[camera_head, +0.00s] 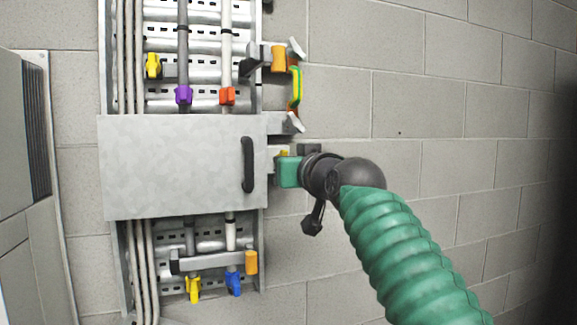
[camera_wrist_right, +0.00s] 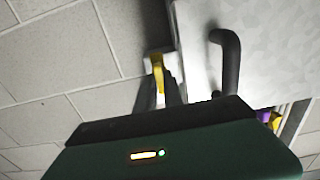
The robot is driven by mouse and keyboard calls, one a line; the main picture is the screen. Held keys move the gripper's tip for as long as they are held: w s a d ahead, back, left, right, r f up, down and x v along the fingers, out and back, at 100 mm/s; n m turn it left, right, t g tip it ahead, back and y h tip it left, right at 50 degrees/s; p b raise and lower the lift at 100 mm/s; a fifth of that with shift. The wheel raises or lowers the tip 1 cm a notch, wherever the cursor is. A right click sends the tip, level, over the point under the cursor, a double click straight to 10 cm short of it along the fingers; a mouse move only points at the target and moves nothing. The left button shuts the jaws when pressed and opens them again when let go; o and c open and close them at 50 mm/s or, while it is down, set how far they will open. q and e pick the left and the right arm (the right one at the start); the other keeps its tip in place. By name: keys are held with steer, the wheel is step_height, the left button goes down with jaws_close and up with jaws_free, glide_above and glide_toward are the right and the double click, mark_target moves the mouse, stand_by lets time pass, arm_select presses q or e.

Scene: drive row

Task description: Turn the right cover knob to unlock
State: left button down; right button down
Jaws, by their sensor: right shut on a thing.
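The grey metal cover (camera_head: 180,168) lies flat across the middle of the rack. Its black handle (camera_head: 248,165) is near the right edge and also shows in the wrist view (camera_wrist_right: 231,65). A yellow knob (camera_head: 284,153) sits just right of the cover's edge, mostly hidden behind my gripper in the head view. In the right wrist view the yellow knob (camera_wrist_right: 158,72) stands at the fingertips, in front of a white bracket. My right gripper (camera_wrist_right: 160,92) is shut on the yellow knob, reaching in from the right. My left gripper is not in view.
Above the cover are a purple clip (camera_head: 183,95), a red clip (camera_head: 227,96) and a green-yellow loop (camera_head: 296,88) sticking out. Below it is a grey bar with an orange end (camera_head: 251,262). A grey cabinet (camera_head: 22,140) stands at left. The block wall (camera_head: 450,110) at right is bare.

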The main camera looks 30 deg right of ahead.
steer(key=shift+r, duration=0.25)
steer(key=c, duration=1.8)
jaws_free()
steer(key=o, duration=0.3)
steer(key=shift+w+f, duration=0.25)
steer(key=shift+o, duration=0.2)
steer(key=shift+s, duration=0.15)
steer(key=b+v, duration=0.7)
steer(key=v, duration=0.9)
steer(key=shift+s, duration=0.25)
steer(key=shift+s+d+f, duration=0.1)
